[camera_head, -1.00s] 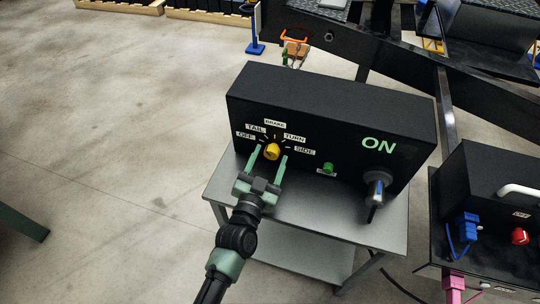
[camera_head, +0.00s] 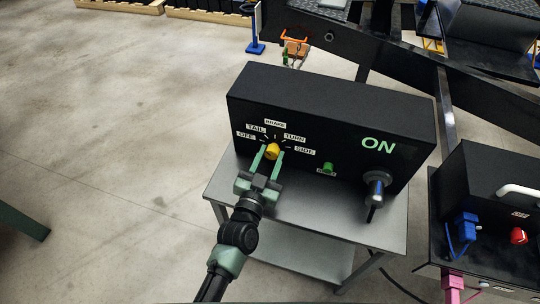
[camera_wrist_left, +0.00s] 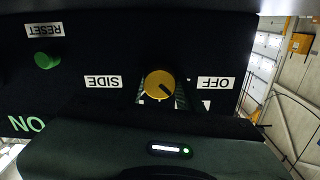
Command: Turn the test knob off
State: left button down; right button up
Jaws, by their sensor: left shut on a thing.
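The yellow test knob (camera_head: 272,152) is on the front of a black control box (camera_head: 320,115), below the labels OFF, TAIL, BRAKE, TURN and SIDE. My left gripper (camera_head: 268,161) is shut on the knob, with a green finger on each side. In the left wrist view, which is upside down, the knob (camera_wrist_left: 159,85) shows a dark pointer line between the SIDE label (camera_wrist_left: 103,82) and the OFF label (camera_wrist_left: 216,83), slanting toward the lower right. I cannot tell exactly which setting it points to. My right gripper is not in view.
A green reset button (camera_head: 327,169) and a grey-blue connector (camera_head: 376,187) are on the box, right of the knob. Green ON letters (camera_head: 379,145) show there. The box stands on a grey cart (camera_head: 300,222). A second black box (camera_head: 497,200) is at the right.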

pick_arm(q)
jog(key=n+p, duration=0.1)
jog(key=n, duration=0.2)
jog(key=shift+n, duration=1.9)
jog(key=c, duration=0.9)
grip_release()
jog(key=shift+s, duration=0.15)
jog(key=v, duration=0.7)
jog(key=shift+s+a, duration=0.1)
jog(key=shift+s, duration=0.15)
jog(key=shift+s, duration=0.1)
